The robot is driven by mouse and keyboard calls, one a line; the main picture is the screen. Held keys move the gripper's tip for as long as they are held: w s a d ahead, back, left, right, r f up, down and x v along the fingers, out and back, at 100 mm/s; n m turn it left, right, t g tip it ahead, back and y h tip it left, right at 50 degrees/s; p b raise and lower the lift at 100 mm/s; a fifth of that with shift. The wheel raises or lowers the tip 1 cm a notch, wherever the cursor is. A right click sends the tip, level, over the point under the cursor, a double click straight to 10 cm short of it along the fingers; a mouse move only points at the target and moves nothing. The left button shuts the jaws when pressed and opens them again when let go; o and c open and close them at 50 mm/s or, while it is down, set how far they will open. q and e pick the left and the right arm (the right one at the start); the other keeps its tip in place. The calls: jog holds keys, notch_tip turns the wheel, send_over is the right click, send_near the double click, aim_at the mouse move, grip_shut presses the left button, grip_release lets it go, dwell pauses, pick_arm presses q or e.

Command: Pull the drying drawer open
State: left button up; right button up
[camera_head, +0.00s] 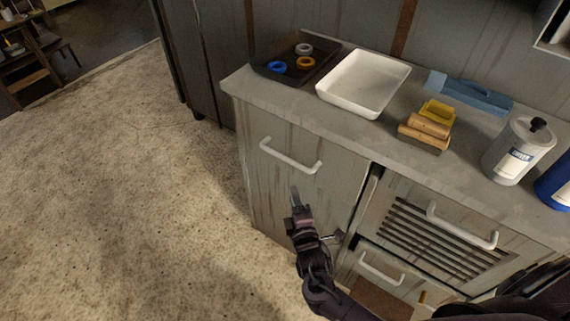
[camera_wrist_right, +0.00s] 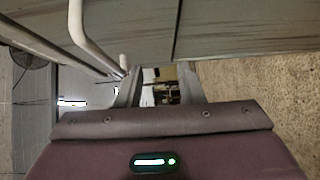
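The slatted grey front (camera_head: 395,235), the likely drying drawer, is at the right of the cabinet in the head view. It looks closed and has a white bar handle (camera_head: 461,226) near its top. My right gripper (camera_head: 295,192) is left of it, in front of the plain front (camera_head: 290,190) and below that front's white handle (camera_head: 290,158), apart from both handles. In the right wrist view its fingers (camera_wrist_right: 160,88) stand apart with nothing between them. A white handle (camera_wrist_right: 88,35) is at upper left there; I cannot tell which one. My left gripper is not in view.
A lower front with a white handle (camera_head: 381,270) sits under the slatted one. The counter holds a dark tray with rings (camera_head: 268,74), a white tray (camera_head: 378,106), wooden blocks (camera_head: 425,132) and a bottle (camera_head: 512,158). Open floor (camera_head: 120,200) lies left.

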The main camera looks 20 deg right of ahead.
jog(key=n+t, duration=0.1)
jog(key=t, duration=0.1)
send_near(287, 159)
jog(key=w, duration=0.3)
jog(key=shift+w+h, duration=0.35)
jog(key=shift+h, duration=0.05)
jog(key=w, duration=0.4)
jog(key=w+d, duration=0.1)
jog(key=w, duration=0.1)
jog(key=shift+w+r, duration=0.4)
jog(key=shift+c, duration=0.2)
grip_shut()
